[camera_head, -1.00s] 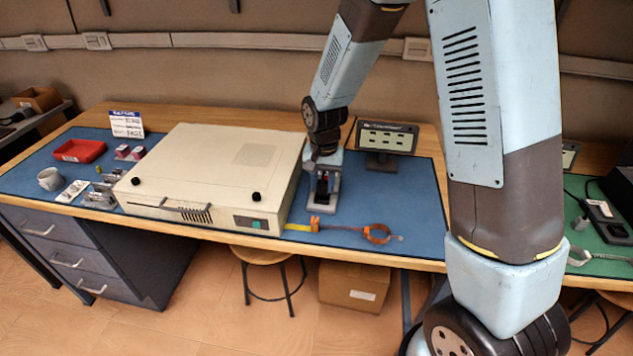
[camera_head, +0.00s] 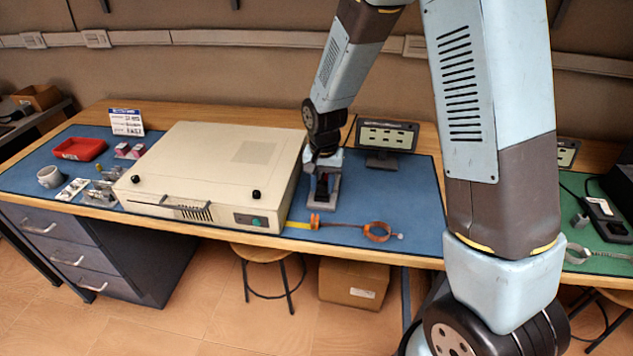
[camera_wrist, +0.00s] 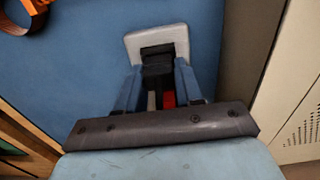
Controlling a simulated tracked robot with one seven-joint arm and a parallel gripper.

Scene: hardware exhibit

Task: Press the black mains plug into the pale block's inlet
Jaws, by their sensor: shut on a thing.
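My gripper (camera_wrist: 157,80) is shut on the black mains plug (camera_wrist: 157,72), with a finger on each side of it. It points down at the pale block (camera_wrist: 136,41), which stands on the blue mat. The plug's front end meets the dark opening in the block in the wrist view. I cannot tell how deep it sits. A red and a pale strip show behind the plug between the fingers. In the head view my gripper (camera_head: 322,183) is low over the pale block (camera_head: 321,207), right of the large beige case; its fingers largely hide the plug there.
The beige case (camera_head: 205,165) stands close on the left. An orange ring-shaped strap (camera_head: 377,232) and a yellow tape (camera_head: 298,225) lie in front. A dark panel on a stand (camera_head: 387,137) is behind. Blue mat (camera_head: 415,195) to the right is clear.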

